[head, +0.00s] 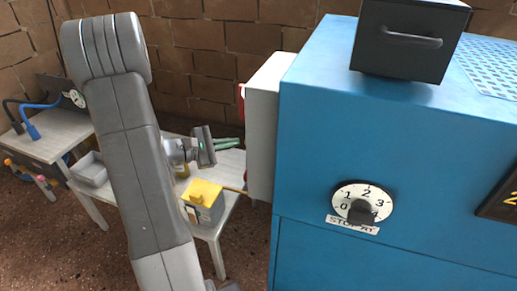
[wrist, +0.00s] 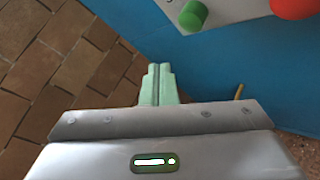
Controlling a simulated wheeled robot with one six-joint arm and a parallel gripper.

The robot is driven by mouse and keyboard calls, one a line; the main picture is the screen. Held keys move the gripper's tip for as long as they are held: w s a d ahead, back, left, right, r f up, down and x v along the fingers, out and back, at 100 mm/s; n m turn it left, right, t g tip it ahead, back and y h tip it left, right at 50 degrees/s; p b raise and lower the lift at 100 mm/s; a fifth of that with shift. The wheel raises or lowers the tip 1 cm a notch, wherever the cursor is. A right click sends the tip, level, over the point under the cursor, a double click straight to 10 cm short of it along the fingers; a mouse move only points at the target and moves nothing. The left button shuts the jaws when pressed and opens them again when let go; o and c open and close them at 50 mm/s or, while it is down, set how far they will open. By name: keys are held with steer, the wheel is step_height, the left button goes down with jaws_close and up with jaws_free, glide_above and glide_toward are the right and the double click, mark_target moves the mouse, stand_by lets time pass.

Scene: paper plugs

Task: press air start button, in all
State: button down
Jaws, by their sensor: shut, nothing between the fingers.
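A green round button (wrist: 193,15) stands out from a light grey panel (wrist: 225,10) at the top of the wrist view. Part of a larger red button (wrist: 295,7) is to its right, cut off by the frame edge. No label is readable. My gripper (wrist: 158,68) is shut and empty, its green fingertips together below and left of the green button, apart from it. In the head view my gripper (head: 238,143) points right, toward the grey box (head: 266,125) on the blue machine's left side. That box's button face is mostly hidden there.
The blue machine (head: 320,130) fills the right, with a numbered dial (head: 362,203) and a black handled box (head: 408,45) on top. A low bench holds a yellow-topped box (head: 203,195) and a grey tray (head: 90,170). A brick wall (head: 210,70) stands behind.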

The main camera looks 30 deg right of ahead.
steer(key=shift+s+d+b, duration=0.45)
steer(key=shift+s+d, duration=0.9)
steer(key=shift+s, duration=0.25)
stand_by(0.9)
steer(key=shift+s+d, duration=0.25)
steer(key=shift+s, duration=0.05)
steer(key=shift+s+d+b, duration=0.35)
steer(key=shift+s+b, duration=0.05)
steer(key=shift+b, duration=0.1)
stand_by(0.7)
stand_by(0.3)
steer(key=shift+w+a, duration=0.6)
steer(key=shift+w, duration=0.1)
steer(key=w+a, duration=0.3)
steer(key=shift+w+a, duration=0.15)
steer(key=shift+w, duration=0.25)
